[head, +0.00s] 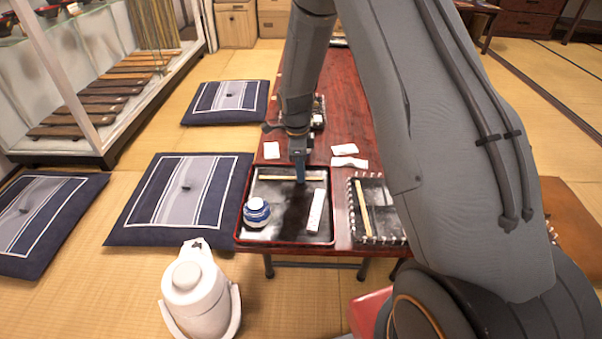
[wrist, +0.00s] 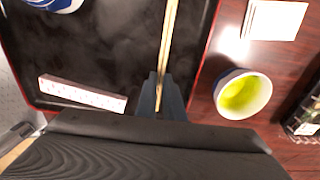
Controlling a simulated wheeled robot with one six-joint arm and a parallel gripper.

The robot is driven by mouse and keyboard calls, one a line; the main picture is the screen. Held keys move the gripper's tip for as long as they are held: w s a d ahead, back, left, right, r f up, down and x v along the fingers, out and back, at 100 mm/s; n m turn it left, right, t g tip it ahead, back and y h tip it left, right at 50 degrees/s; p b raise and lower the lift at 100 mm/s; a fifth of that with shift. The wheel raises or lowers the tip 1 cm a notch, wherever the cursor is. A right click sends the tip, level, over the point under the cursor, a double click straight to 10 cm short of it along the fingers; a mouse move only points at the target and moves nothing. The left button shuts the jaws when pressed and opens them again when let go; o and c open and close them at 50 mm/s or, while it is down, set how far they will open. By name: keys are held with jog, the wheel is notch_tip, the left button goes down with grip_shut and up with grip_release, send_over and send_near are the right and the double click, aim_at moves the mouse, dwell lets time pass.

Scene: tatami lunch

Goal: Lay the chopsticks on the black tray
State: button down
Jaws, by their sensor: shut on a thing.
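The black tray (head: 277,233), with a red rim, lies at the near end of the red table. It fills the left of the wrist view (wrist: 100,50). The pale wooden chopsticks (head: 275,178) lie crosswise over its far part; they also show in the wrist view (wrist: 169,35). My gripper (head: 300,178) points down over the tray's far side and is shut on the chopsticks; its fingertips also show in the wrist view (wrist: 160,95). I cannot tell whether the chopsticks touch the tray. The fingers hide their middle.
A blue-and-white lidded bowl (head: 257,212) and a pale narrow box (head: 316,211) stand on the tray. A cup of green tea (wrist: 243,94) stands beside it. A second tray (head: 380,225) with a chopstick-like stick is at right. White papers (head: 345,150) lie beyond.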

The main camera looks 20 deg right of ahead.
jog(key=shift+f, duration=0.25)
jog(key=shift+s+f, duration=0.1)
jog(key=shift+f, duration=0.25)
jog(key=c, duration=1.9)
grip_release()
jog(key=shift+o, duration=0.2)
notch_tip(320, 180, up, 13)
jog(key=p, duration=0.4)
jog(key=shift+w+a+r, duration=0.15)
jog(key=shift+w+a, duration=0.05)
jog(key=shift+a, duration=0.15)
jog(key=s+a+r+n, duration=0.4)
jog(key=s+a+n, duration=0.3)
jog(key=s+a, duration=0.1)
jog(key=s+a+r+n, duration=0.4)
jog(key=s+a+n, duration=0.3)
jog(key=s+a, duration=0.1)
jog(key=s+a+r+n, duration=0.1)
jog(key=s+a+n, duration=0.1)
jog(key=s+n, duration=0.5)
jog(key=s+a+r+n+y, duration=0.1)
jog(key=s+a+r+n, duration=0.1)
jog(key=s+n, duration=0.5)
jog(key=s, duration=0.5)
jog(key=shift+s+a+r+n, duration=0.15)
jog(key=shift+s+r+n, duration=0.05)
jog(key=shift+s+n, duration=0.2)
